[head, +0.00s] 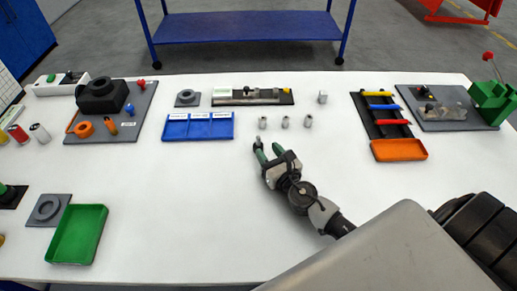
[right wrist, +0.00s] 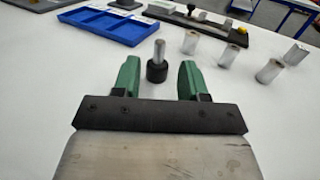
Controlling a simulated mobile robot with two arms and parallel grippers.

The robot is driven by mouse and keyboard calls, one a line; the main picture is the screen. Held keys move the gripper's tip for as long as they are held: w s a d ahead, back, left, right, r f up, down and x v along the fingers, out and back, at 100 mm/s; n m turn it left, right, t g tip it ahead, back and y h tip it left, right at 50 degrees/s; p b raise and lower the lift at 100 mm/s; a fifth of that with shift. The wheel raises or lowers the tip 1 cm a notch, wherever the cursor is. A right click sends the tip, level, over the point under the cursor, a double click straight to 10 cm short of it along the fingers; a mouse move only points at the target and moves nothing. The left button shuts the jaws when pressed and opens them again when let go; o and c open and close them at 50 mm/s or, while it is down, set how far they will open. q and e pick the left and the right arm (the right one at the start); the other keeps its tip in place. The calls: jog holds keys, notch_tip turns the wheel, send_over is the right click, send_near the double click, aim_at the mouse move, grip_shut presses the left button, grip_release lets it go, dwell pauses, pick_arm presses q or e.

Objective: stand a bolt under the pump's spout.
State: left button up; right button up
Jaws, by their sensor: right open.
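A bolt (right wrist: 157,62) with a black head below and a grey shank pointing up stands upright on the white table. It also shows small in the head view (head: 257,142), at the tip of my right gripper (head: 268,148). In the right wrist view the two green fingers of that gripper (right wrist: 159,78) are apart, with the bolt in the gap near their tips. Clear space shows on both sides of the bolt. I cannot tell for sure which fixture is the pump, and no spout can be made out. My left gripper is not in view.
Several grey metal cylinders (head: 285,122) stand just beyond the bolt. A blue tray (head: 198,137) lies to the left, a green tray (head: 78,245) at the front left, an orange tray (head: 399,150) to the right.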

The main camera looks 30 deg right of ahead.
aim_at(260, 141)
jog(key=w, duration=0.6)
jog(key=shift+a, duration=0.15)
jog(key=shift+c, duration=0.4)
grip_shut()
